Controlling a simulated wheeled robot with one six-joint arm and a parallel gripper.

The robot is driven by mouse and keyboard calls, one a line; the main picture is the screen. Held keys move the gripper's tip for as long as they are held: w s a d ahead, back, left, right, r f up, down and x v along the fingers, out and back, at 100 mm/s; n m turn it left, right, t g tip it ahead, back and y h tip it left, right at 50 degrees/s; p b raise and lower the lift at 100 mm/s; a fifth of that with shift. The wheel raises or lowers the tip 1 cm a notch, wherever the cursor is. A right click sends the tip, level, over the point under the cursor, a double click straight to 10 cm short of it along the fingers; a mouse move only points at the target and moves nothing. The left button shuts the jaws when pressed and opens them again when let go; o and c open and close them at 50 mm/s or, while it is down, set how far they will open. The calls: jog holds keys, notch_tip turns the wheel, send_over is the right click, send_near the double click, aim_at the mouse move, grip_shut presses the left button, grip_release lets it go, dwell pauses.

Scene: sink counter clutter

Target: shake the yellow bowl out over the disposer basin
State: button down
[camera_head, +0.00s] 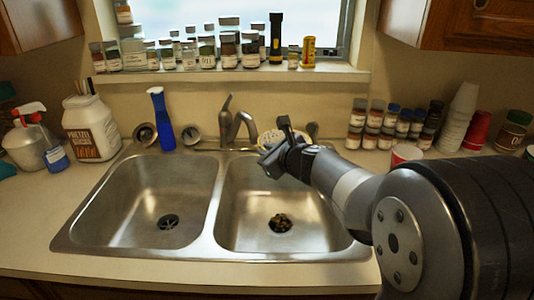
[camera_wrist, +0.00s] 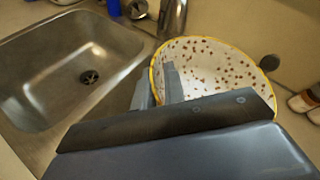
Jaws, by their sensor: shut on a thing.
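The yellow bowl (camera_wrist: 215,70) shows in the wrist view with a yellow rim and a pale inside dotted with brown specks; I cannot tell whether these are crumbs or pattern. My gripper (camera_wrist: 158,88) is shut on its near rim. In the head view the bowl (camera_head: 267,138) is partly hidden behind my gripper (camera_head: 280,142), above the back of the right basin near the faucet. The right basin (camera_head: 255,190) has a drain filled with dark brown bits (camera_head: 281,222). The left basin (camera_head: 150,190) has a plain metal drain (camera_head: 168,221).
The faucet (camera_head: 238,125) stands behind the basins, close to the bowl. Jars (camera_head: 385,125), cups (camera_head: 460,115) and a white jug (camera_head: 90,127) crowd the counter sides. Both basins are otherwise empty.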

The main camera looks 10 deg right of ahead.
jog(key=shift+w+d+f+m+y, duration=0.1)
jog(key=shift+d+f+m+y, duration=0.25)
jog(key=shift+f+m, duration=0.3)
jog(key=shift+w+d+f+m+y, duration=0.1)
jog(key=shift+d+f+m+y, duration=0.3)
jog(key=shift+f, duration=0.45)
jog(key=shift+w+d+r+m+y+p, duration=0.2)
jog(key=shift+d+r+m+p, duration=0.25)
jog(key=shift+m+p, duration=0.65)
jog(key=shift+w+d+r+m+y+p, duration=0.15)
jog(key=shift+d+m+y+p, duration=0.3)
jog(key=shift+p, duration=0.45)
jog(key=shift+w+d+r+m+y+p, duration=0.1)
jog(key=shift+d+m+y+p, duration=0.25)
jog(key=shift+p, duration=0.55)
jog(key=shift+w+d+r+m+t+y+p, duration=0.15)
jog(key=shift+d+m+y+p, duration=0.3)
jog(key=shift+d+m+p, duration=0.55)
jog(key=shift+w+d+f+m+t+y+p, duration=0.2)
jog(key=shift+d+m+y+p, duration=0.3)
jog(key=shift+m, duration=0.65)
jog(key=shift+d, duration=0.1)
jog(key=shift+r+p, duration=0.3)
jog(key=shift+p, duration=1)
